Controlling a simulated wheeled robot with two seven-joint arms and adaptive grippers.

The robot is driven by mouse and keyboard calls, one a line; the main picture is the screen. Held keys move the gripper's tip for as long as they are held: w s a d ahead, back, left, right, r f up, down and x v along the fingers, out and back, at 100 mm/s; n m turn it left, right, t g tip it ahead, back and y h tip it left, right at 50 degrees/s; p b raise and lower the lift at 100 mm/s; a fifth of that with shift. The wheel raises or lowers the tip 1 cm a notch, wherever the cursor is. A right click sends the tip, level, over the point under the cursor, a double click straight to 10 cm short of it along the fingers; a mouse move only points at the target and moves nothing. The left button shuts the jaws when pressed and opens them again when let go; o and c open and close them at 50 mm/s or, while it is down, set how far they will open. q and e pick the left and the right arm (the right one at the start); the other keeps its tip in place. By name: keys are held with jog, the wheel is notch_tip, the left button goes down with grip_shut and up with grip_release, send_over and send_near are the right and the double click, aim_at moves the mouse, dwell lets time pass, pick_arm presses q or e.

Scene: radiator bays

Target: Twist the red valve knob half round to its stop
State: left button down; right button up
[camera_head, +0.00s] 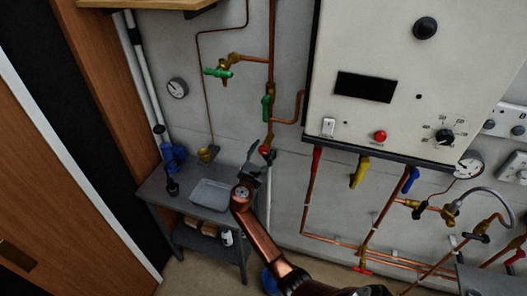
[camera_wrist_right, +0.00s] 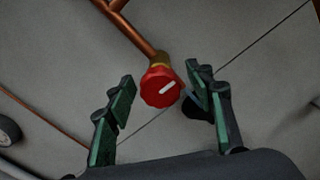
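The red valve knob (camera_wrist_right: 160,87) is a faceted red knob with a white pointer line, on a brass fitting at the end of a copper pipe. In the right wrist view it sits ahead of and between the two fingers of my right gripper (camera_wrist_right: 160,112), which is open. The knob looks nearer the right finger; I cannot tell if they touch. In the head view the red knob (camera_head: 265,149) shows small beside the right gripper (camera_head: 259,160), whose arm comes up from below. My left gripper is not in view.
A white boiler panel (camera_head: 355,60) hangs right of the knob, with red, yellow and blue valve handles below. Green valves (camera_head: 267,100) sit on the pipe above. A grey bench (camera_head: 165,190) with a tray (camera_head: 212,194) stands at lower left.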

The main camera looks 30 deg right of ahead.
jog(key=c, duration=1.1)
jog(key=shift+c, duration=0.2)
jog(key=m+b, duration=0.1)
jog(key=m, duration=0.1)
jog(key=m+b, duration=0.2)
jog(key=shift+f, duration=0.3)
jog(key=m+b, duration=0.5)
jog(key=shift+f, duration=0.1)
jog(key=m+b, duration=0.4)
jog(key=m, duration=0.1)
jog(key=shift+m, duration=0.4)
jog(key=shift+m+b, duration=1.4)
jog(key=shift+m, duration=0.2)
